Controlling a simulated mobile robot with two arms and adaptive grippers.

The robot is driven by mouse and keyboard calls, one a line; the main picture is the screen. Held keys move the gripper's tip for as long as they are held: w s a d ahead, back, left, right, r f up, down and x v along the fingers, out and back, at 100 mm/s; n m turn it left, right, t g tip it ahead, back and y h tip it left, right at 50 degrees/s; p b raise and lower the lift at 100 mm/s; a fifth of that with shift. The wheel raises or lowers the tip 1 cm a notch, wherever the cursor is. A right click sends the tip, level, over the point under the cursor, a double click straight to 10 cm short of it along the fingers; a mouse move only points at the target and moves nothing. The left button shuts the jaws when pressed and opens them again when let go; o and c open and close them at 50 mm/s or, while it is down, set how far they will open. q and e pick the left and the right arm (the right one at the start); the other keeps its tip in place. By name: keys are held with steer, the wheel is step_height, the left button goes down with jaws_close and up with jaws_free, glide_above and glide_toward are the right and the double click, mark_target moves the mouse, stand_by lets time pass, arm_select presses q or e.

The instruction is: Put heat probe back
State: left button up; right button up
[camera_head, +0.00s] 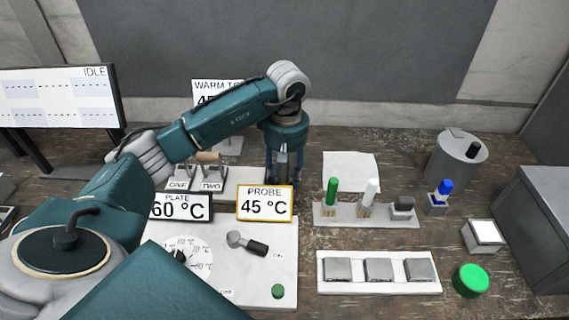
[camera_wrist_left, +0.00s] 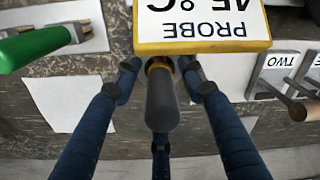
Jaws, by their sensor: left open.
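The heat probe (camera_wrist_left: 162,100), with a dark grey handle and a brass-coloured collar, stands behind the PROBE 45 °C sign (camera_head: 265,203). My left gripper (camera_head: 284,172) points down over it. In the left wrist view the open dark blue fingers (camera_wrist_left: 160,78) lie on both sides of the handle, with visible gaps. The probe's lower end is hidden, so I cannot tell what it rests in. The yellow-edged sign is also close to the fingertips in the left wrist view (camera_wrist_left: 205,24). My right gripper is not in view.
A white hotplate panel (camera_head: 255,284) with a dial and dark-handled lever (camera_head: 248,243) is in front. Blocks ONE (camera_head: 180,178) and TWO (camera_head: 213,178) stand left of the gripper. A tool rack (camera_head: 340,217) with a green-handled tool (camera_head: 332,190) is to the right.

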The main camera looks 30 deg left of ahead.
arm_select(q)
step_height(320, 180, up, 5)
steer(key=shift+w+f+b, duration=0.15)
steer(key=shift+f+b, duration=0.05)
steer(key=shift+b, duration=0.85)
steer(key=r, duration=0.6)
steer(key=shift+d+r, duration=0.1)
steer(key=shift+d, duration=0.1)
steer(key=shift+r, duration=0.65)
